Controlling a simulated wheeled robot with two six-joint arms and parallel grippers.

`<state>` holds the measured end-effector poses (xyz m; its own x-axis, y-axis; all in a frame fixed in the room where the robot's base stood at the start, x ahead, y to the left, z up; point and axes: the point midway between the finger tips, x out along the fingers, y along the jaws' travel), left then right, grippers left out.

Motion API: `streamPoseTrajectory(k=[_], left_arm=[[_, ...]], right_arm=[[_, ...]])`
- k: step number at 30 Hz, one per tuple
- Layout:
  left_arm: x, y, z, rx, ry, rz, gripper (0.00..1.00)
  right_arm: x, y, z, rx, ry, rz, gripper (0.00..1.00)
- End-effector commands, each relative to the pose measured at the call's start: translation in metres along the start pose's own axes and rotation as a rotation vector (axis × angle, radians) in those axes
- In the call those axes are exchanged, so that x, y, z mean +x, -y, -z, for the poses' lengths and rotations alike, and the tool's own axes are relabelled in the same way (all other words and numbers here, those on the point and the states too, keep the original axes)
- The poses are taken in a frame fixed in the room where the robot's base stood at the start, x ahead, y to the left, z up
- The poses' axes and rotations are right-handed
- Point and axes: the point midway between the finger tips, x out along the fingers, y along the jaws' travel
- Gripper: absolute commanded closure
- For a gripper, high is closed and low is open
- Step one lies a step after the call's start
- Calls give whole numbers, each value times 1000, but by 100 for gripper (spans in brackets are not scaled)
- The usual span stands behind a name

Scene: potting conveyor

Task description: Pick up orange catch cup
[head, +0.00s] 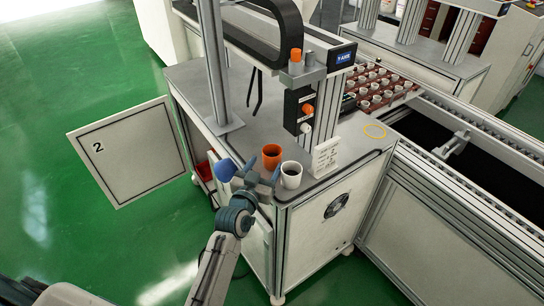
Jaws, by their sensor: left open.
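The orange catch cup (270,164) stands at the near edge of the grey machine table (240,140), just left of a white cup (291,176). My left gripper (261,160) is open at the orange cup, its fingers reaching up to it from the near left. One finger partly covers the cup in this view; I cannot tell whether they touch. A blue cup-like piece (225,170) shows just left of the gripper, its lower part hidden by my arm. My right gripper is not in view.
A white label card (326,156) stands right of the white cup. A post with orange knobs (307,110) rises behind. A panel marked 2 (125,150) juts out left over green floor.

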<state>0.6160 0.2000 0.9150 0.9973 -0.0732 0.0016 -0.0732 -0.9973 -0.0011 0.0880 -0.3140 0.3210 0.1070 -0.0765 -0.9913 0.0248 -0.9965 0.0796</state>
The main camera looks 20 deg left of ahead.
Motion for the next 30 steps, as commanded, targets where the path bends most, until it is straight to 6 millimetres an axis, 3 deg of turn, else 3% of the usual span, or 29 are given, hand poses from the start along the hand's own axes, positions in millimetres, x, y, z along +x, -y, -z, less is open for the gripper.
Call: streamPoseTrajectory(k=[1,6,15,20,30], left_arm=[[9,-1,6,-1,-1,0,37],[30,-1,3,-1,0,0,37],[34,-1,1,-1,0,0,37],[34,-1,1,-1,0,0,69],[34,-1,7,-1,-1,-1,71]], right_arm=[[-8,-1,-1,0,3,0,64],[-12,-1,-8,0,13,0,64],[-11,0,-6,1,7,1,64],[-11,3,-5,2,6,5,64],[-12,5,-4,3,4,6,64]])
